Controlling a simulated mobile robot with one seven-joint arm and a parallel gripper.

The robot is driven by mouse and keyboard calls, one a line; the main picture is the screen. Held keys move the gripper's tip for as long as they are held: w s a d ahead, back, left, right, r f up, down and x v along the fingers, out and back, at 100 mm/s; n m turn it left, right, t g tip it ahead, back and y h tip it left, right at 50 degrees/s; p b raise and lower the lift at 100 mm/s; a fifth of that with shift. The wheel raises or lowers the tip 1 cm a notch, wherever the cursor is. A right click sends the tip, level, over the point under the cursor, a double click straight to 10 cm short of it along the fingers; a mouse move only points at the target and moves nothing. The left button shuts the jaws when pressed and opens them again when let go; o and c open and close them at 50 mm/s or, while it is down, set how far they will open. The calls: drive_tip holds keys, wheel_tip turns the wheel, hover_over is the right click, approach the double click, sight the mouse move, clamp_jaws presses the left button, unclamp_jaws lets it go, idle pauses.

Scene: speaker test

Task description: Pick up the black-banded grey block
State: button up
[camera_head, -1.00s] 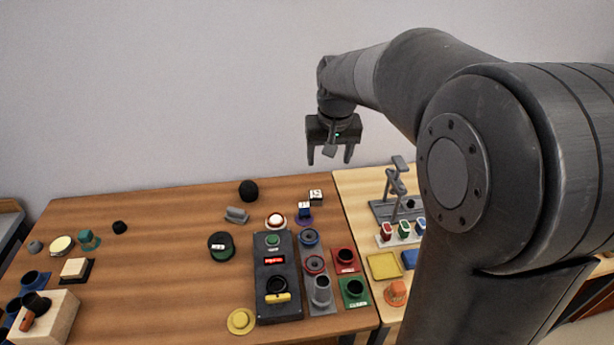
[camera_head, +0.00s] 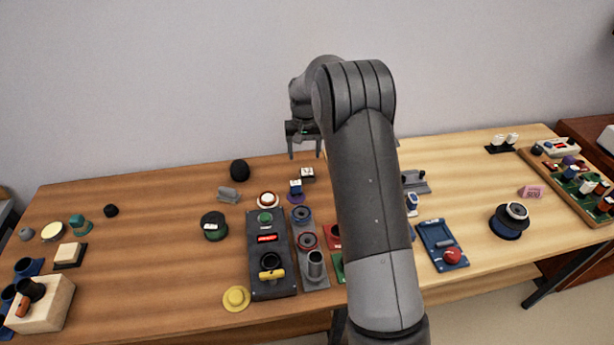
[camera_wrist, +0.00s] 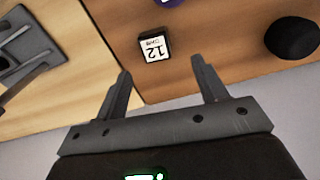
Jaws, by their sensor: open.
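A small grey block (camera_head: 228,195) lies on the brown table, left of centre in the head view, just below a black ball. It is too small there to make out a black band, and it does not show in the wrist view. My gripper (camera_head: 305,154) is open and empty above the back edge of the table, to the right of and higher than the grey block. In the wrist view its two fingers (camera_wrist: 161,70) are spread apart with nothing between them. A black block with a white face marked 12 (camera_wrist: 154,45) lies beyond the fingertips.
The black ball (camera_head: 239,170) also shows in the wrist view (camera_wrist: 292,38). A dark control panel (camera_head: 272,285) and a black-green round piece (camera_head: 214,226) stand nearer the front. My arm hides part of the pale table (camera_head: 450,180).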

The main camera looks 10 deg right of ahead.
sight(307, 172)
wheel_tip(307, 172, down, 4)
drive_tip(key=shift+f, duration=0.2)
drive_tip(key=shift+d+f, duration=0.25)
drive_tip(key=shift+f, duration=1.05)
drive_tip(key=shift+d+f, duration=0.2)
drive_tip(key=shift+f, duration=1.1)
drive_tip(key=c, duration=1.1)
drive_tip(key=shift+r, duration=0.15)
